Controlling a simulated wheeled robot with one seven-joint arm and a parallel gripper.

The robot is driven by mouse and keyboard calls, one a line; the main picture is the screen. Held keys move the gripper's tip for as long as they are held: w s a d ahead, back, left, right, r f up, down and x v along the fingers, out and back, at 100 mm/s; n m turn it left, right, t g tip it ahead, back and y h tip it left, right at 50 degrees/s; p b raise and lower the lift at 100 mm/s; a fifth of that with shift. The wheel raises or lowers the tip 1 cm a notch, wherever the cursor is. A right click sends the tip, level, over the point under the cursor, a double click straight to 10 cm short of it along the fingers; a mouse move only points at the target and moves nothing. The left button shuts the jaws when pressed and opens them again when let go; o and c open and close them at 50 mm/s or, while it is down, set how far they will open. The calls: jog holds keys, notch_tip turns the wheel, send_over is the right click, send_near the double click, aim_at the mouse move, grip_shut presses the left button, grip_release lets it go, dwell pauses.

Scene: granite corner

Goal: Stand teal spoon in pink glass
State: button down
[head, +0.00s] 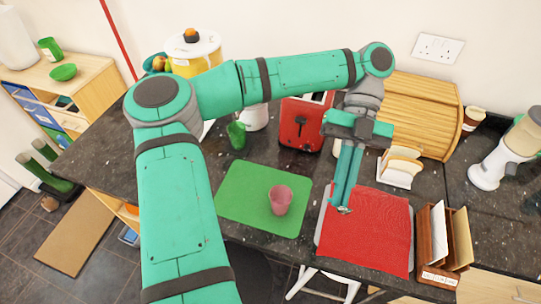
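The pink glass (280,201) stands upright on a green mat (240,205) in the middle of the counter, and looks empty. My gripper (344,208) points down over the left part of a red cloth (375,235), to the right of the glass and apart from it. Its two long teal fingers lie close together in this view. Something small and greyish shows at the fingertips, too small to identify. I cannot make out the teal spoon apart from the teal fingers, so whether it is held is unclear.
A red toaster (304,122) and a toast rack (400,168) stand behind. A wooden bread box (422,112) is at the back right. A letter holder (440,245) stands right of the cloth. A green cup (237,134) is behind the mat. The mat around the glass is clear.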

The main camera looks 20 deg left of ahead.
jog(key=n+h, duration=0.1)
jog(key=a+n+h, duration=0.1)
jog(key=n+h, duration=0.1)
jog(key=shift+w+a+r+n+h, duration=0.1)
jog(key=shift+w+r+n+h, duration=0.1)
jog(key=shift+n+h, duration=0.1)
jog(key=shift+w+a+r+n+t+h, duration=0.65)
jog(key=shift+a+n+t+h, duration=5.7)
jog(key=shift+n+t, duration=3.25)
jog(key=shift+m+t+y, duration=0.3)
jog(key=shift+y, duration=0.35)
jog(key=shift+w+a+f, duration=0.1)
jog(key=shift+a+f, duration=0.1)
jog(key=shift+f, duration=1.9)
jog(key=shift+s+a+f, duration=0.1)
jog(key=shift+a+f, duration=0.1)
jog(key=shift+f, duration=1.85)
jog(key=shift+w+a+f, duration=0.1)
jog(key=shift+a+f, duration=0.1)
jog(key=shift+f, duration=1.9)
jog(key=c, duration=1.9)
grip_release()
